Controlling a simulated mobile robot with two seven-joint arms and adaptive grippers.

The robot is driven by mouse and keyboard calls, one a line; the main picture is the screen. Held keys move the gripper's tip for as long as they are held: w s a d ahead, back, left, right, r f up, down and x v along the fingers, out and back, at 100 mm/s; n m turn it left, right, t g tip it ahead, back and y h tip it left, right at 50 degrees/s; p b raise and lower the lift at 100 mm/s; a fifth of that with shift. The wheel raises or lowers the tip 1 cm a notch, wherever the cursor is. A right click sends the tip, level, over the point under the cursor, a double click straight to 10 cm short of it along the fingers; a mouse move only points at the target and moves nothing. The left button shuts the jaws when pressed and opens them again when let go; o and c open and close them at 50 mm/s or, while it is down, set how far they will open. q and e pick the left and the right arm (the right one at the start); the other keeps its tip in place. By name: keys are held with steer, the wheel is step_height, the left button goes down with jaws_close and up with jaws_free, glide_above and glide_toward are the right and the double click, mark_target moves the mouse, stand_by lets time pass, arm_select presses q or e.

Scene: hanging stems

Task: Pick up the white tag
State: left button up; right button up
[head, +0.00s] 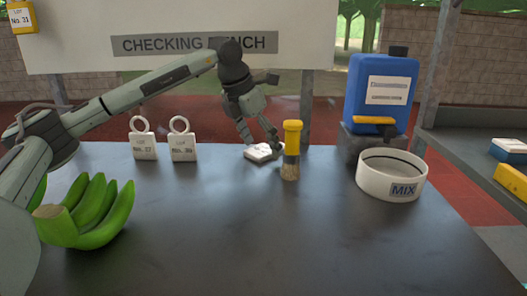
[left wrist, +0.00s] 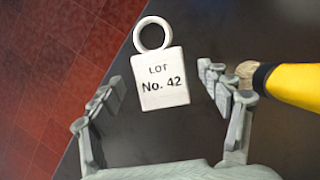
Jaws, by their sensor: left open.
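A white tag (left wrist: 164,85) marked LOT No. 42, with a ring at its top, lies flat on the dark bench. It also shows in the head view (head: 262,153), partly hidden by my fingers. My left gripper (head: 263,139) is open just above it, and in the left wrist view the tag is between and slightly beyond the two fingertips. I cannot tell whether the fingers touch it. Two other white tags, No. 27 (head: 144,148) and one that looks like No. 30 (head: 183,149), stand upright to the left. My right gripper is not in view.
A yellow-topped brush (head: 291,138) stands close to the right of the left gripper. A white MIX bowl (head: 375,180) and a blue jug (head: 380,90) are further right. Green bananas (head: 95,210) lie at the left. A yellow tag (head: 20,15) hangs top left. The bench front is clear.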

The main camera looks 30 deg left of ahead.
arm_select(q)
steer(key=shift+c, duration=0.3)
steer(key=c, duration=0.9)
